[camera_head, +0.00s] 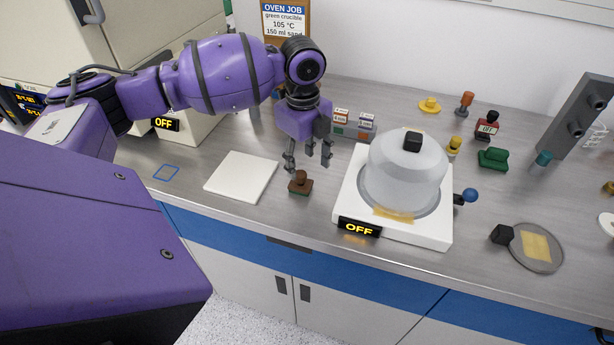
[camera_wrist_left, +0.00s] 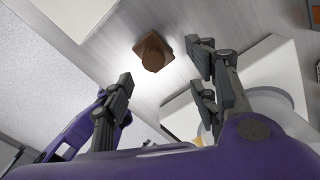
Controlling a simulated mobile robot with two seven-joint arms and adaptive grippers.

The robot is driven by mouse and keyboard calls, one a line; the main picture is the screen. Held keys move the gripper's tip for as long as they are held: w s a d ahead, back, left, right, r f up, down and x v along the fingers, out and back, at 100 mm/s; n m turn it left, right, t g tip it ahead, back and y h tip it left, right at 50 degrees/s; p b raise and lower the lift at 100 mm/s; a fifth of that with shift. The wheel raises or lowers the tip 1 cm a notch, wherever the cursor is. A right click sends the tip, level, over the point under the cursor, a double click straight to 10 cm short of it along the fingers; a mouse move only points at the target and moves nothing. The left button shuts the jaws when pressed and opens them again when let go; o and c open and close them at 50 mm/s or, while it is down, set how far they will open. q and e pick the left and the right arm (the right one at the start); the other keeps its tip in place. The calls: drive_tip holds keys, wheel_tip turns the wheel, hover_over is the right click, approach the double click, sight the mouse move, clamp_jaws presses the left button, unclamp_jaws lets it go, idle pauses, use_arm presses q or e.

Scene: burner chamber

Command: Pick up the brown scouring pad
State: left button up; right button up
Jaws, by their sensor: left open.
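The brown scouring pad (camera_head: 300,187) is a small dark base with a rounded brown knob. It lies on the grey bench between a white square plate and the hotplate. My left gripper (camera_head: 308,165) is open and empty above and slightly behind the pad, fingers pointing down. In the left wrist view the pad (camera_wrist_left: 153,52) shows beyond the open fingers (camera_wrist_left: 160,92), near the middle of the gap, with nothing between the fingers. My right gripper is not in view.
The hotplate (camera_head: 347,205) with a clear dome (camera_head: 405,175) stands close on the right. A white plate (camera_head: 241,177) lies to the left. The bench front edge is near the pad. A green pad (camera_head: 493,159) and a round disc with a yellow square (camera_head: 536,247) lie farther right.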

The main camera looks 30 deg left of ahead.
sight(300, 175)
use_arm(q)
drive_tip(key=shift+s+a+f, duration=0.1)
drive_tip(key=shift+s+f, duration=0.55)
drive_tip(key=shift+f, duration=0.25)
drive_tip(key=f, duration=0.3)
drive_tip(key=shift+w+a+f, duration=0.25)
drive_tip(key=shift+a+f, duration=0.05)
drive_tip(key=shift+f, duration=0.4)
drive_tip(key=shift+s, duration=0.1)
drive_tip(key=c, duration=1.1)
drive_tip(key=shift+r, duration=0.1)
drive_tip(key=shift+c, duration=0.3)
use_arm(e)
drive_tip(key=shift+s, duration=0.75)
